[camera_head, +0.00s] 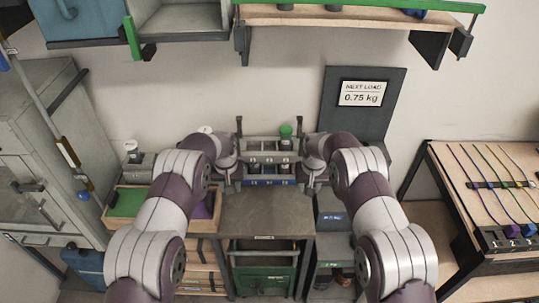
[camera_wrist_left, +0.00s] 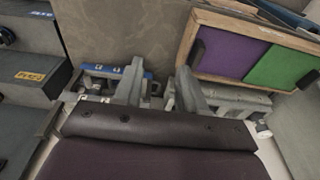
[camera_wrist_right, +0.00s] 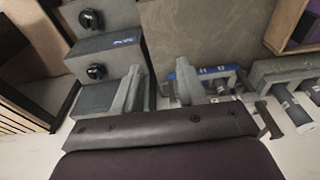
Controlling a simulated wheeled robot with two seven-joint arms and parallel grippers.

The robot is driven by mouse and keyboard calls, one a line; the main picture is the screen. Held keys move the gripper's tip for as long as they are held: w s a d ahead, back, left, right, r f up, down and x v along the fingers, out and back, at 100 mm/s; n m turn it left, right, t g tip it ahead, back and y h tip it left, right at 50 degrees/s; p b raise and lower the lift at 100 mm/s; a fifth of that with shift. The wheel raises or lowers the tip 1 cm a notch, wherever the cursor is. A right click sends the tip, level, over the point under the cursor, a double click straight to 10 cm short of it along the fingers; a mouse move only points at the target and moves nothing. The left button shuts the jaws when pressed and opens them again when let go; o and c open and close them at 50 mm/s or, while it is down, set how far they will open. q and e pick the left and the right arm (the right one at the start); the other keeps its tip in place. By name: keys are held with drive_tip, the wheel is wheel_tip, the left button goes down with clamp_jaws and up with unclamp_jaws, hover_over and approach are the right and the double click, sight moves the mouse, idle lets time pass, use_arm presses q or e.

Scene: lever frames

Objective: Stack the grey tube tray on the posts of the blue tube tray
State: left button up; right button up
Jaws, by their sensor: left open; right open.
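In the head view, the grey tube tray (camera_head: 270,158) shows between my two grippers, just above and behind the blue tube tray (camera_head: 268,183). Dark upright posts rise at its left and right ends. I cannot tell whether it rests on the blue tray's posts. A green-capped tube (camera_head: 286,131) stands at its back. My left gripper (camera_head: 233,177) is open at the left end of the trays. My right gripper (camera_head: 306,178) is open at the right end. The blue tray's edge also shows by the fingers in the left wrist view (camera_wrist_left: 98,69) and the right wrist view (camera_wrist_right: 205,73).
A wooden box with green and purple compartments (camera_head: 123,204) stands on the left. Dark stepped blocks (camera_head: 333,222) with knobs stand on the right. The bench top (camera_head: 265,212) before the trays is bare. A sign (camera_head: 361,94) reads 0.75 kg behind.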

wheel_tip(320, 180, up, 8)
drive_tip(key=s, duration=0.1)
drive_tip(key=shift+s, duration=0.2)
